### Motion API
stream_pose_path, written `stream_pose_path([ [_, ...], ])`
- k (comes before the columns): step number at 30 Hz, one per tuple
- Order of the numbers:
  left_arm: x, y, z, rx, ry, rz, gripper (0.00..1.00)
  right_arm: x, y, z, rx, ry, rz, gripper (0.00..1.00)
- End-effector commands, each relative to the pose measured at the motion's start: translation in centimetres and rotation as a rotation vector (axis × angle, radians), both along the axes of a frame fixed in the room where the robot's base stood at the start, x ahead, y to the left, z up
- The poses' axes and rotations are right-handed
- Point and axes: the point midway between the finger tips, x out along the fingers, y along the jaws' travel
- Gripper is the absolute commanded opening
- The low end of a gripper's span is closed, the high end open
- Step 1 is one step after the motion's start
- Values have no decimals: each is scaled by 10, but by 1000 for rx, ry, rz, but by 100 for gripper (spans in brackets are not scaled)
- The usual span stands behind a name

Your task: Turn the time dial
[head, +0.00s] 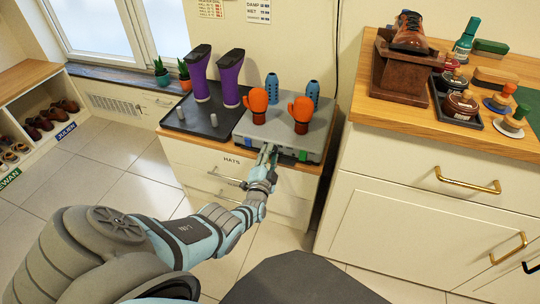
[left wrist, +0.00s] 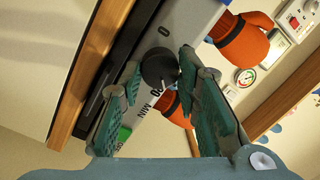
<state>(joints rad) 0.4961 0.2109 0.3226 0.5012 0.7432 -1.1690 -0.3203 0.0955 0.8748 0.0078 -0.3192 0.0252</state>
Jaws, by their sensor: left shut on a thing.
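The time dial (left wrist: 158,67) is a round black knob on the grey front panel of the dryer unit (head: 285,131), with "MIN" printed beside it. In the left wrist view it sits between the fingertips of my left gripper (left wrist: 161,72), which is shut on it. In the head view my left gripper (head: 268,157) is at the front face of the unit and hides the dial. The dial's pointer and exact setting cannot be made out. My right gripper is not in view.
Orange gloves (head: 258,104) and blue cylinders (head: 272,87) stand on the unit. Purple boots (head: 230,80) stand on a dark tray (head: 190,123) to its left. A green switch (head: 303,155) is right of my gripper. A taller cabinet (head: 420,185) stands at right.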

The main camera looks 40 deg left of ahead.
Motion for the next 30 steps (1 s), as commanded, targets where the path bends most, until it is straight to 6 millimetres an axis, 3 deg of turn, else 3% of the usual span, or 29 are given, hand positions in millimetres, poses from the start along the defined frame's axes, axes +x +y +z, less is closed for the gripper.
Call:
stream_pose_path([
  [2,0,0,0,-1,2,-1,2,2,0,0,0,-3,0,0],
  [3,0,0,0,-2,1,-1,36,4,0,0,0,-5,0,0],
  [6,0,0,0,-1,0,-1,50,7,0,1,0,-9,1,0],
  [20,-7,-2,-2,2,-2,5,50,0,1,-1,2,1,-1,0],
  [26,-31,-15,0,-4,-1,-3,50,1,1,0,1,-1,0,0],
  [30,-69,-32,-3,-4,4,-3,50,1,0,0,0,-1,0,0],
])
